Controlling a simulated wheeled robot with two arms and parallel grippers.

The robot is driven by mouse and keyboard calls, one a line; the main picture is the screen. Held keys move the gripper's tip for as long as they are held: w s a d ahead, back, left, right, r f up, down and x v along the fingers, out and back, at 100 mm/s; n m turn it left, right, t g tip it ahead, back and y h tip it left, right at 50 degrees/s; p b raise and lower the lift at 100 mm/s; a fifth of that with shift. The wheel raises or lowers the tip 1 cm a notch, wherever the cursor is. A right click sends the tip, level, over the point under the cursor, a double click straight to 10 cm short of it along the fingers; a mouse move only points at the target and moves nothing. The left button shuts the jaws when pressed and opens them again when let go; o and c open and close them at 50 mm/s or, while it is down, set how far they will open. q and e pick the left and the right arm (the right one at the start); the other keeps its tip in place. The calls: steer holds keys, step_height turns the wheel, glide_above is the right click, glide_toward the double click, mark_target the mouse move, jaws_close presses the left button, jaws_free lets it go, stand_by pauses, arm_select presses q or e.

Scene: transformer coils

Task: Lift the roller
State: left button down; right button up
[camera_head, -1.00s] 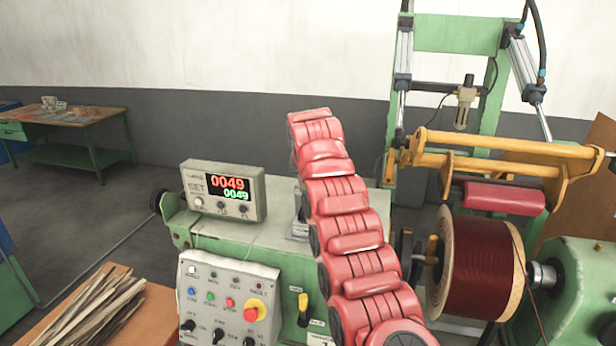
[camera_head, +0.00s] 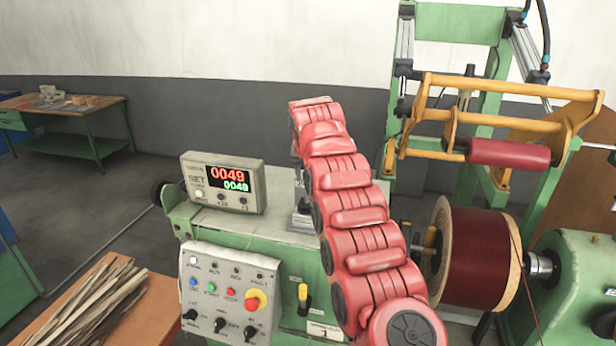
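The dark red roller (camera_head: 508,152) hangs in a yellow-orange frame (camera_head: 500,92) on the right. It sits above the wound coil (camera_head: 478,262), with a clear gap between them. The coil has dark red wire and pale wooden flanges. One red segmented arm of mine rises from the bottom centre over the green machine. Its far end bends away near the machine's top, and I cannot make out its gripper fingers. My other arm is not in view.
A control panel (camera_head: 229,292) with buttons and a counter display (camera_head: 224,182) reading 0049 stand left of my arm. A yellow-and-black lever (camera_head: 303,298) is beside the panel. Wooden strips (camera_head: 95,303) lie at lower left. A workbench (camera_head: 70,112) stands far left.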

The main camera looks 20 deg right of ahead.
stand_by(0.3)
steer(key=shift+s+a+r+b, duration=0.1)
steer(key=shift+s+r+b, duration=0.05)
steer(key=shift+b, duration=0.15)
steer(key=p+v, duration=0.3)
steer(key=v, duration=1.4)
